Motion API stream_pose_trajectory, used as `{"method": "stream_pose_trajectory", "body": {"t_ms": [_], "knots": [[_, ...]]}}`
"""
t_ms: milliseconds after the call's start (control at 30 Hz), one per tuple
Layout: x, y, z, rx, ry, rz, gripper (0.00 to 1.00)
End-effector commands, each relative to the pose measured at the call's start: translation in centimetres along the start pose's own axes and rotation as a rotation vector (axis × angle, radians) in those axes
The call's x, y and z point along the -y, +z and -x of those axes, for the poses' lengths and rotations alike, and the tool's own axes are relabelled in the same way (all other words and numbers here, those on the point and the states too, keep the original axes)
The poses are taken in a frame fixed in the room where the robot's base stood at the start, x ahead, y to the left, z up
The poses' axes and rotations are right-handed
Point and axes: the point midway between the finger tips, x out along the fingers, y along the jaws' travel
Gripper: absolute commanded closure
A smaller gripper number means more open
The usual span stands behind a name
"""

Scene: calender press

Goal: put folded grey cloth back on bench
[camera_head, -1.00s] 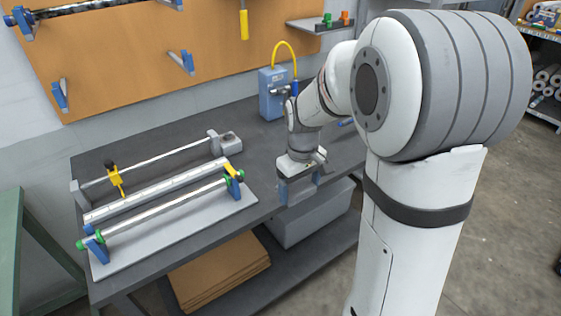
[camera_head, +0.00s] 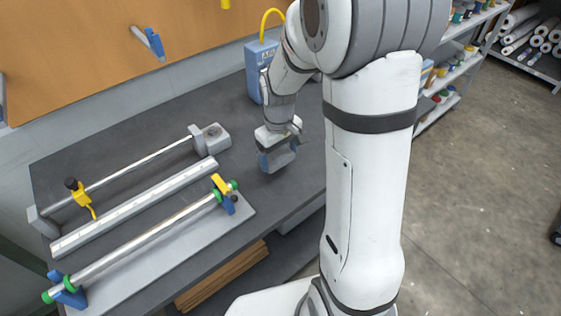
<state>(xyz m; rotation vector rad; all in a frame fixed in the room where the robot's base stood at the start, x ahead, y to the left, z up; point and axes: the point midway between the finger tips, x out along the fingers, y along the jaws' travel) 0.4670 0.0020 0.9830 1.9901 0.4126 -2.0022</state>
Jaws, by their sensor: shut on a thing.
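My gripper (camera_head: 276,160) is at the end of my arm, low over the dark bench top (camera_head: 250,200), right of the roller stand. Its blue fingertips are shut on a small grey thing, which looks like the folded grey cloth (camera_head: 282,157). The cloth is small in the view and partly hidden by the gripper. I cannot tell whether its underside touches the bench or hangs just above it.
A pale base plate with a green-ended roller (camera_head: 150,237), a flat bar (camera_head: 135,207) and a thin rod (camera_head: 130,172) fill the bench's left part. A blue box (camera_head: 254,72) with a yellow hose stands behind my gripper. Cardboard (camera_head: 222,277) lies on the lower shelf. Bare bench surrounds the gripper.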

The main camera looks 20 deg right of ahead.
Motion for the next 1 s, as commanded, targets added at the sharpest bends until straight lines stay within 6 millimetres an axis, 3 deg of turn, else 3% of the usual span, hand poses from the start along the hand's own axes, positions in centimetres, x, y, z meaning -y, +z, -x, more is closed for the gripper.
{"method": "stream_pose_trajectory", "body": {"t_ms": [333, 767, 800, 1000], "knots": [[-0.4, 0.2, -4.1, 0.002, -0.001, -0.010, 0.37], [-0.5, 0.2, -5.0, 0.000, 0.000, -0.012, 0.37], [-0.5, 0.2, -4.8, -0.001, 0.000, -0.012, 0.16], [-0.5, 0.2, -4.8, -0.001, 0.000, -0.012, 0.00]]}}
